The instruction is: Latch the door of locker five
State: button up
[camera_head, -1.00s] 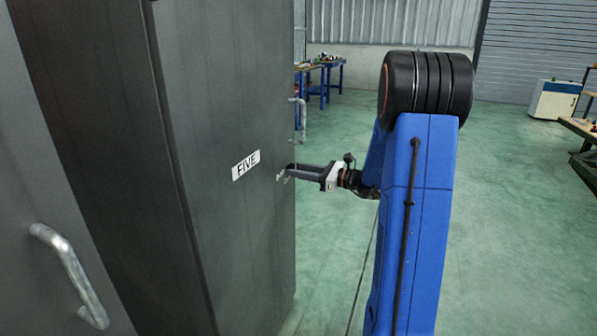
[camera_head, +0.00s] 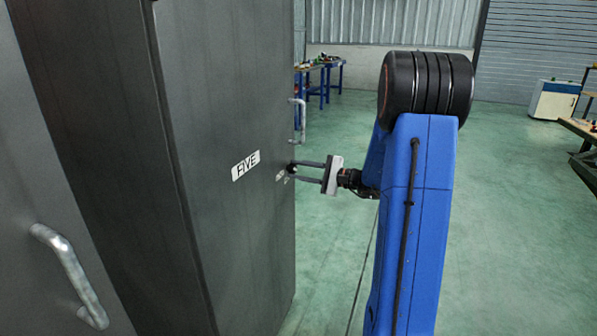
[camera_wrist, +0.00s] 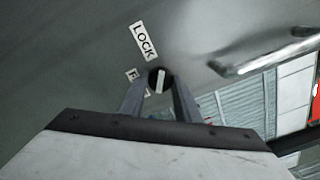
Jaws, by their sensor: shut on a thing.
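The dark grey door of locker five (camera_head: 235,230) carries a white FIVE label (camera_head: 246,165) and appears flush with the locker's front. A small round black knob (camera_wrist: 160,73) with a white line across it sits on the door near its edge. In the wrist view a LOCK label (camera_wrist: 143,41) is above the knob, and a second small label (camera_wrist: 131,75) is partly hidden by a finger. My gripper (camera_head: 296,172) is shut on the knob, with one finger on each side.
A long metal handle (camera_head: 298,120) stands out from the door's edge beyond the knob; it also shows in the wrist view (camera_wrist: 268,52). Another locker handle (camera_head: 70,275) is at the lower left. Workbenches stand far back.

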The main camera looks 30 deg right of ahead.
jog(key=n, duration=0.6)
jog(key=shift+n, duration=0.4)
dwell(0.3)
jog(key=o, duration=1)
jog(key=shift+o, duration=0.2)
jog(key=shift+s, duration=0.1)
jog(key=v, duration=1.7)
jog(key=shift+s+d, duration=0.1)
jog(key=shift+d, duration=0.05)
